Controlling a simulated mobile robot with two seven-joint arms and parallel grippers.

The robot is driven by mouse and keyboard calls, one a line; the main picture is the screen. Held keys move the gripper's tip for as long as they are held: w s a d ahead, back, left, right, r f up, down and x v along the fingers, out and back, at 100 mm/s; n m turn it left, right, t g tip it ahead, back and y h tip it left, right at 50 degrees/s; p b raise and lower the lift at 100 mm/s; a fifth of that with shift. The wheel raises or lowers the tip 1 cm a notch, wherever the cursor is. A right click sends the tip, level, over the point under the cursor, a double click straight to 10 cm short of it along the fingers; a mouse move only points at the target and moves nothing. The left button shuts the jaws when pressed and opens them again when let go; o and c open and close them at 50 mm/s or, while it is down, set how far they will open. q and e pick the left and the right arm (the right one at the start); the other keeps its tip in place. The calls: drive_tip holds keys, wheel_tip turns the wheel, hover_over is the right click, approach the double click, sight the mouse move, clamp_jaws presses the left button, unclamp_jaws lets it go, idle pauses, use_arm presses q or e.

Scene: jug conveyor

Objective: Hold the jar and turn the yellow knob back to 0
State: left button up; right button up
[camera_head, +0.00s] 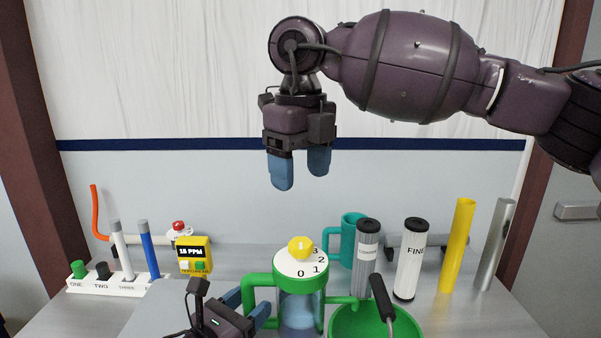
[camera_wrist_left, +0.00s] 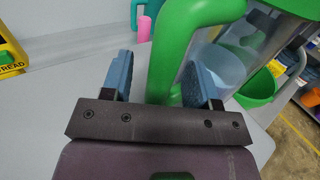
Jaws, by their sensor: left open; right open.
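The jar (camera_head: 299,312) is clear with a green lid frame and green handle (camera_head: 258,281). On its white dial, marked 0, 1, 2 and 3, sits the yellow knob (camera_head: 300,247); which number it points to is hard to tell. My left gripper (camera_head: 249,305) is open at the jar's left side. In the left wrist view its fingers (camera_wrist_left: 161,82) stand either side of the green handle (camera_wrist_left: 172,65), with a visible gap at the left finger. My right gripper (camera_head: 301,178) is open and empty, pointing down, well above the knob.
A green bowl (camera_head: 355,322) with a dark-handled tool (camera_head: 382,298) stands right of the jar. Behind are a teal mug (camera_head: 350,228), filter cartridges (camera_head: 411,260) and a yellow tube (camera_head: 457,245). A yellow meter (camera_head: 194,256) and a white rack (camera_head: 112,286) stand left.

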use_arm(q)
drive_tip(key=v, duration=1.2)
drive_tip(key=shift+s, duration=0.15)
